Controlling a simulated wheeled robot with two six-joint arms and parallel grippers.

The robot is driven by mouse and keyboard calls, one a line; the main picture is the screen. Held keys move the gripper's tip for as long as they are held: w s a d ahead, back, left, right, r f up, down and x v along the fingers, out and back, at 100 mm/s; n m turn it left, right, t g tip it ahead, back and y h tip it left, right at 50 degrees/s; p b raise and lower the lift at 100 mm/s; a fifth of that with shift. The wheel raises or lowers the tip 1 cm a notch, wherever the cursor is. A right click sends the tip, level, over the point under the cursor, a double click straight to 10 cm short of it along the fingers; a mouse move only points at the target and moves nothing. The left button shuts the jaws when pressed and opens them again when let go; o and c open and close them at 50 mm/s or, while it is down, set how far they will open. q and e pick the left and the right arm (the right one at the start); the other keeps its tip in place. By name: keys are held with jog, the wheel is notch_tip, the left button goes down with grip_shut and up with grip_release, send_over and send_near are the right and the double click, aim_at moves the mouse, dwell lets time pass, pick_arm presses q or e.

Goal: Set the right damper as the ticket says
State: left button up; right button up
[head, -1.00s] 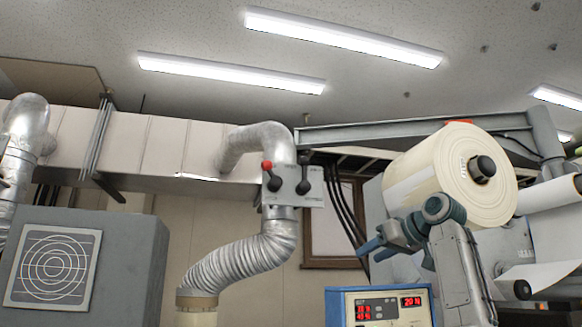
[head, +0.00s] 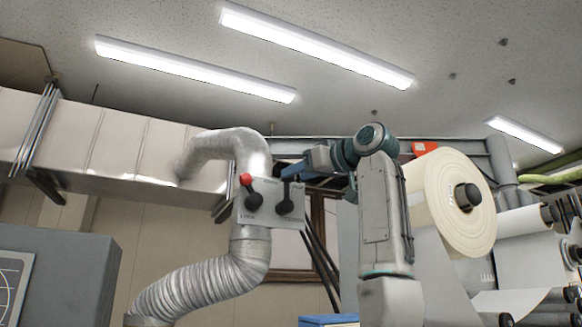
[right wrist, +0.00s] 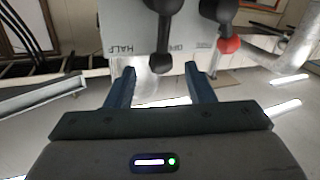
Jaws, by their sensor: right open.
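A grey damper plate (head: 268,216) with two levers is on the silver duct. The left lever has a red knob (head: 246,179). The right lever (head: 284,207) is black and points roughly up, its upper end close to my right gripper (head: 292,172). In the right wrist view the plate (right wrist: 125,22) appears upside down, with HALF readable and other lettering partly hidden. There the black lever's knob (right wrist: 160,64) lies between the open fingertips of my right gripper (right wrist: 159,78); contact cannot be told. The red knob (right wrist: 229,45) is outside the fingers. No ticket is seen.
A flexible silver duct (head: 205,284) bends below the plate. A large paper roll (head: 435,205) stands right of my right arm. A grey cabinet (head: 60,275) is at lower left, and a blue box top (head: 328,321) shows at the bottom edge.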

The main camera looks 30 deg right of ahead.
jog(key=p+x, duration=0.1)
jog(key=x, duration=0.2)
jog(key=shift+w+a, duration=0.1)
jog(key=shift+a, duration=0.1)
pick_arm(q)
jog(key=shift+w+a+r, duration=0.25)
jog(key=shift+w+r, duration=0.25)
jog(key=shift+r, duration=0.05)
jog(key=shift+w+a+r, duration=0.2)
jog(key=shift+w+r, duration=0.3)
pick_arm(e)
jog(key=shift+d, duration=0.15)
